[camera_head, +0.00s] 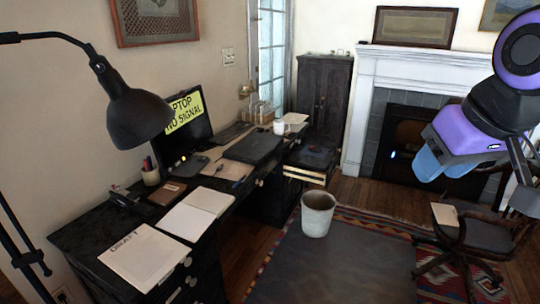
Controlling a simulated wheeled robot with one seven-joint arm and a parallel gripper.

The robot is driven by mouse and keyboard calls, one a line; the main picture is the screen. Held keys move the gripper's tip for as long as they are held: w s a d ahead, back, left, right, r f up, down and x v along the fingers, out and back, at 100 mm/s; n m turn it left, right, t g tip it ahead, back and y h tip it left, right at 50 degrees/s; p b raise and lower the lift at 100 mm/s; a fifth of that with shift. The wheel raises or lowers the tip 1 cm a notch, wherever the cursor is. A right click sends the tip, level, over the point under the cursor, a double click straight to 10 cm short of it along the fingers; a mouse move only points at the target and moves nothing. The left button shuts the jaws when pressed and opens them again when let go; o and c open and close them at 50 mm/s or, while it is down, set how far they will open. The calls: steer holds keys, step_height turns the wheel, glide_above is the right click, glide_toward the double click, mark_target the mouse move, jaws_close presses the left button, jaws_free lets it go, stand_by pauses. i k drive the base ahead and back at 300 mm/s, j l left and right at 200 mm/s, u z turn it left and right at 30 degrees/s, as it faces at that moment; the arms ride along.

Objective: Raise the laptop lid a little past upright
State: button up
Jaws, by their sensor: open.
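A dark, flat laptop (254,147) lies on the black desk (92,233), right of the monitor, and its lid looks closed. The monitor (187,113) shows a yellow label that ends in "NO SIGNAL". My gripper (428,167), purple with light blue fingers, hangs in the air at the right of the view, in front of the fireplace. It is open with nothing seen in it, well apart from the laptop. The laptop's hinge and lid edge are too small to make out.
A black lamp (139,115) reaches over the desk's left part. A bin (318,214) stands on the floor near the desk. A chair (470,233) stands at right. Open rug lies between.

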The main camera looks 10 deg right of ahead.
mark_target(255, 145)
steer(key=i+l+u, duration=0.1)
steer(key=i, duration=0.4)
steer(key=i+l+u, duration=0.1)
steer(key=i, duration=0.4)
steer(key=i+l+u, duration=0.1)
steer(key=i, duration=0.35)
steer(key=i+l+u, duration=0.1)
steer(key=i+l, duration=0.2)
steer(key=i, duration=0.2)
steer(key=i+l+u, duration=0.15)
steer(key=i, duration=0.3)
steer(key=l, duration=0.1)
